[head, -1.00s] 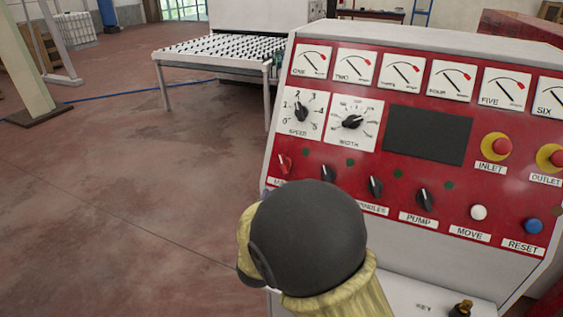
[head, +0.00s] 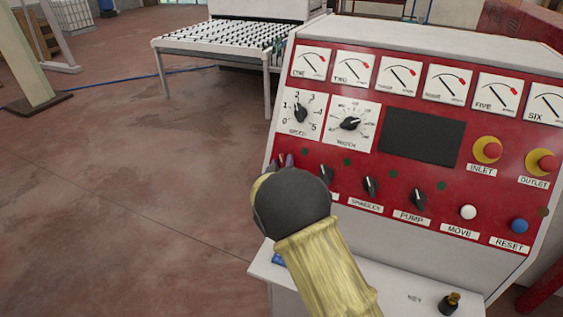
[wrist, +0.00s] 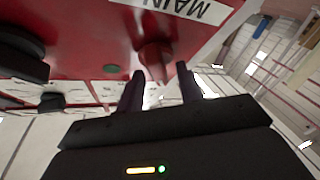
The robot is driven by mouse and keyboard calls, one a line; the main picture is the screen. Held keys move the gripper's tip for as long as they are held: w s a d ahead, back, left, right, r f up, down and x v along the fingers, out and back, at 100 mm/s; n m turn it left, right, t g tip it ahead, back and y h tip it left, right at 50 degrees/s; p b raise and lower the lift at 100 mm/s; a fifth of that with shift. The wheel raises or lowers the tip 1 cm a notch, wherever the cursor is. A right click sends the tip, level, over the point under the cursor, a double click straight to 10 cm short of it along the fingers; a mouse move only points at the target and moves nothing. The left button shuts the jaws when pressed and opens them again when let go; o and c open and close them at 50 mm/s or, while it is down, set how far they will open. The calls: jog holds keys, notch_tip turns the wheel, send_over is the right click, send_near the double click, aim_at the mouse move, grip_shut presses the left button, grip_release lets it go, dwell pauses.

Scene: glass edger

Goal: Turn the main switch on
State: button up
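The main switch is a red knob (wrist: 154,55) on the red control panel, beside a white label reading MAIN (wrist: 185,8), which shows upside down in the wrist view. My gripper (wrist: 160,69) is open, with one dark finger on each side of the knob's near end. A gap shows beside each finger; I cannot tell whether either touches. In the head view my arm's dark rounded wrist covers most of the gripper and the MAIN label. Only a bit of the red switch (head: 282,159) shows at the panel's lower left, with a fingertip beside it.
Black knobs labelled SPINDLES (head: 370,187) and PUMP (head: 418,198) sit to the right in the same row. A white MOVE button (head: 468,212) and blue RESET button (head: 520,226) follow. A ledge with a key switch (head: 449,303) juts out below. Open floor lies left.

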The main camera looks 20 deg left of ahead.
jog(key=c, duration=0.6)
